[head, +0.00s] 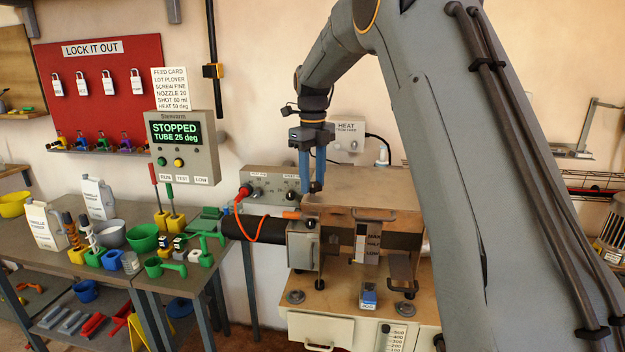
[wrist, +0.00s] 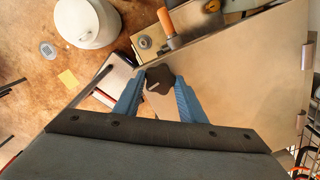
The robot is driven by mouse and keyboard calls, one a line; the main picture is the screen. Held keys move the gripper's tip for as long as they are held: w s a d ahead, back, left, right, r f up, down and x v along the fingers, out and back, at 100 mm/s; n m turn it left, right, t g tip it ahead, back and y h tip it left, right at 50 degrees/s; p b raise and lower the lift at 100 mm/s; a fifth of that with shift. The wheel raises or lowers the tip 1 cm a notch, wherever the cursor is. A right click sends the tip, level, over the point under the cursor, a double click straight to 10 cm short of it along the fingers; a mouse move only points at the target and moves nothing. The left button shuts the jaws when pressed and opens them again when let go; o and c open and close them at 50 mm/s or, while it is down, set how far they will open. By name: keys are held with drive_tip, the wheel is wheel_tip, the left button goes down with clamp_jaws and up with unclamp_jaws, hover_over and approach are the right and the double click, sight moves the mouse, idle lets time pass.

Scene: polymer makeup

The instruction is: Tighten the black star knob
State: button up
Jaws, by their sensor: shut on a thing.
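The black star knob (wrist: 158,83) shows in the wrist view between the two blue fingers of my gripper (head: 312,184). The fingers are shut on the knob from both sides, and a pale mark shows on its top. It sits by the corner of a tan machine cover (wrist: 235,75). In the head view my gripper points down at the left end of this cover (head: 365,185), and the fingers largely hide the knob. I cannot tell how tight the knob is.
An orange handle (head: 291,214) lies beside the cover. A control box with dials (head: 268,183) stands behind, and a screen (head: 175,133) reads "STOPPED TUBE 25 deg". A bench with bowls and tools (head: 168,215) is at left. A white round container (wrist: 85,22) shows in the wrist view.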

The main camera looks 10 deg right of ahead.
sight(312, 184)
idle(0.4)
drive_tip(key=o, duration=1)
drive_tip(key=shift+r+b, duration=1.5)
drive_tip(key=shift+r, duration=2.45)
drive_tip(key=shift+a, duration=0.1)
